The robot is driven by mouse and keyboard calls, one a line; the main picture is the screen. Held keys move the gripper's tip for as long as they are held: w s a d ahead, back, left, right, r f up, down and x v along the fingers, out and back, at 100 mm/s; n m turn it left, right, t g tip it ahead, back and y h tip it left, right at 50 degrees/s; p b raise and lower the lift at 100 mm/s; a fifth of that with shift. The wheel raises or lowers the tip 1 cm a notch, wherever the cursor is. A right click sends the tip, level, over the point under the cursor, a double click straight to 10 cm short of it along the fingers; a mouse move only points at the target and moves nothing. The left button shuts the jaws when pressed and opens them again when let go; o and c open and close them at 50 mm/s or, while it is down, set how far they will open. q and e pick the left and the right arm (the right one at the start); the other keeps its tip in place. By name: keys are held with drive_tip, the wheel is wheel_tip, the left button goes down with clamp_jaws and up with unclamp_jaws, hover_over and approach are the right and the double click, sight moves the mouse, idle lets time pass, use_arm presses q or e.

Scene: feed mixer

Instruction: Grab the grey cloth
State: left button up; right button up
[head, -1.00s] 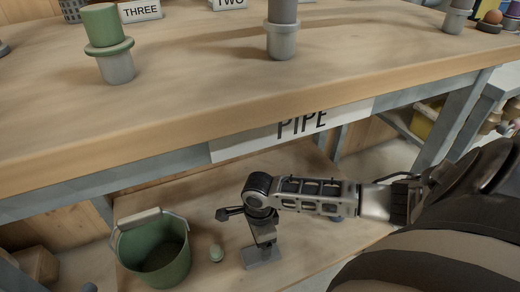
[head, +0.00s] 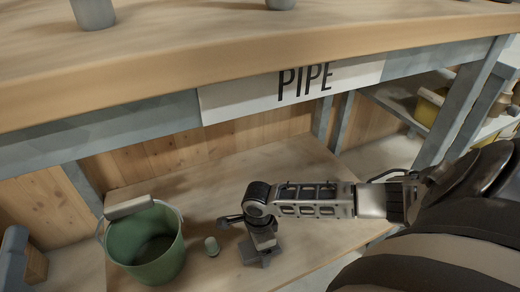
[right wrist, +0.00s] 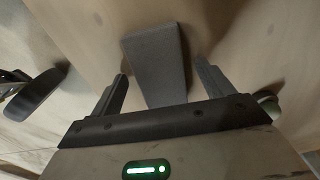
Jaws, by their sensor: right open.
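The grey cloth (right wrist: 155,58) shows in the right wrist view as a flat, dark grey folded piece on the wooden shelf. It lies between the two fingers of my right gripper (right wrist: 161,74), which is open with bare shelf on either side of the cloth. In the head view the cloth (head: 252,257) is partly hidden below my right gripper (head: 262,245), which points down over the lower shelf. I cannot tell whether the fingers touch the cloth. My left gripper is in neither view.
A green bucket (head: 147,250) with a handle stands left on the lower shelf (head: 310,240). Shelf space at the right is clear.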

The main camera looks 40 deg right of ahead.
drive_tip(key=c, duration=1.1)
drive_tip(key=shift+r, duration=0.1)
